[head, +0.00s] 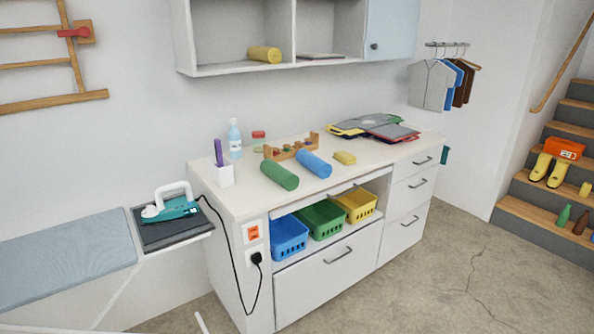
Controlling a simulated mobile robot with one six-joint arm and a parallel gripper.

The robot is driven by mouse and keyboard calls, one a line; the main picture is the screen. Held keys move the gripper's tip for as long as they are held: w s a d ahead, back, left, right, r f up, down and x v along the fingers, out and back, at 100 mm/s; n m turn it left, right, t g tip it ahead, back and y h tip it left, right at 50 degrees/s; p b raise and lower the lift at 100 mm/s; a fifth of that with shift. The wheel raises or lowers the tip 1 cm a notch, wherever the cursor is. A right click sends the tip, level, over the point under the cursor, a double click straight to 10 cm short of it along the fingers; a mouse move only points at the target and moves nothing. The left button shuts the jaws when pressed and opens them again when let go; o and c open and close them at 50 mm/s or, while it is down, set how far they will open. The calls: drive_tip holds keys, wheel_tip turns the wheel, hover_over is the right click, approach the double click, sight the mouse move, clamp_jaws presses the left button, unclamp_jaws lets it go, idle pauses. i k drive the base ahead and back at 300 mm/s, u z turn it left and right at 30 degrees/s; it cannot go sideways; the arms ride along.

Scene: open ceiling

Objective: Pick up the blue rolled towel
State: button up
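The blue rolled towel (314,164) lies on the white counter top (240,205), near its front edge and about mid-length. A green rolled towel (279,175) lies just to its left, apart from it. A small yellow rolled item (345,158) lies to its right. My gripper does not show in the head view.
A wooden rack (290,150) stands behind the towels. A white holder (222,176) and a spray bottle (235,139) stand at the left. Folded garments (375,127) lie at the right. An iron (170,208) rests on the ironing board (65,252). Open shelves (240,70) hang above.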

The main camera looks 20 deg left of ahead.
sight(323, 170)
drive_tip(key=z, duration=0.5)
drive_tip(key=k, duration=0.25)
drive_tip(key=u, duration=2.4)
drive_tip(key=i, duration=1)
drive_tip(key=u, duration=0.15)
drive_tip(key=k, duration=0.25)
